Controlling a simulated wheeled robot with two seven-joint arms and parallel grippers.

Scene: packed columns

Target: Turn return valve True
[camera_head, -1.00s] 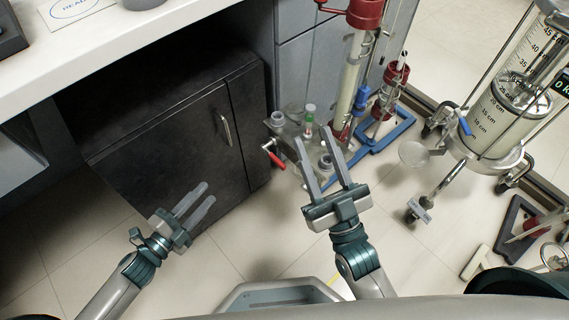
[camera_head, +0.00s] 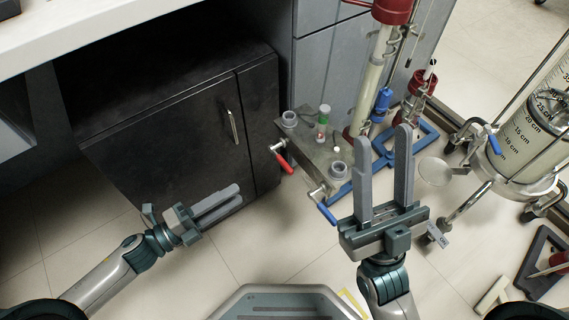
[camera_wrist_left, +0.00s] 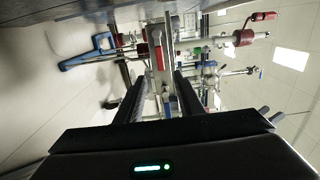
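A grey valve block (camera_head: 312,150) stands on the floor to the right of the dark cabinet. It carries a red-handled valve (camera_head: 284,163) on its left side and a blue-handled valve (camera_head: 326,212) at its front. I cannot tell which one is the return valve. My left gripper (camera_head: 239,193) is open and empty, in front of the cabinet and left of both handles. In the left wrist view, the red handle (camera_wrist_left: 159,58) shows beyond and between the open fingers (camera_wrist_left: 158,88). My right gripper (camera_head: 384,135) is open and empty, right of the blue handle, touching neither handle.
The dark cabinet (camera_head: 170,140) and white counter (camera_head: 110,30) stand at left. Glass columns (camera_head: 368,85) on a blue stand (camera_head: 415,142) rise behind the block. A large graduated column (camera_head: 520,145) stands at right. Open floor lies in front.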

